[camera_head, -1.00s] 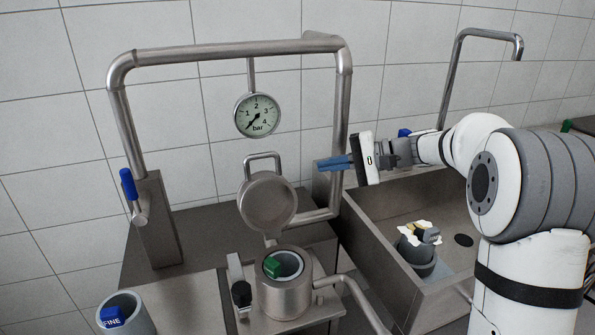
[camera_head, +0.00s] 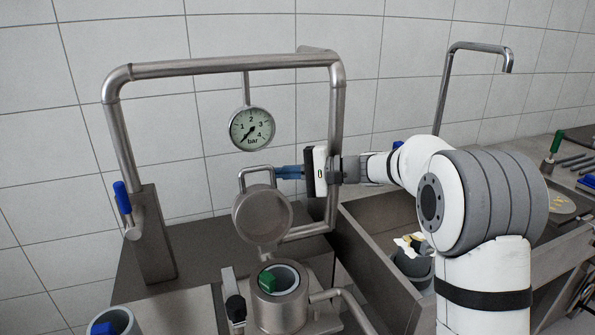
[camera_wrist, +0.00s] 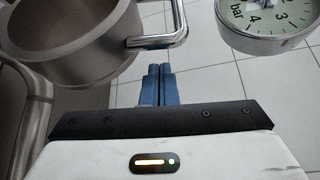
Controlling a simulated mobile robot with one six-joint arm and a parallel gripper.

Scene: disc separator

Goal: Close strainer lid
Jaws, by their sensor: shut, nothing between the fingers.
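The strainer lid (camera_head: 262,217) is a round steel cap with a loop handle (camera_head: 257,174). It stands open, tilted up behind the strainer body (camera_head: 279,306), whose mouth holds a grey insert with a green piece (camera_head: 267,280). My gripper (camera_head: 277,172) has blue fingers, shut and empty, pointing left just right of the handle in the head view. In the wrist view, the shut fingertips (camera_wrist: 157,70) lie just below the handle (camera_wrist: 165,38), and the hollow lid (camera_wrist: 70,45) is at upper left. Whether the fingertips touch the handle I cannot tell.
A pressure gauge (camera_head: 252,128) hangs above the lid from a steel pipe frame (camera_head: 220,65). A blue-handled valve (camera_head: 122,197) is at left. A sink (camera_head: 375,235) with a grey cup (camera_head: 414,266) lies right. A cup with a blue piece (camera_head: 117,322) is at lower left.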

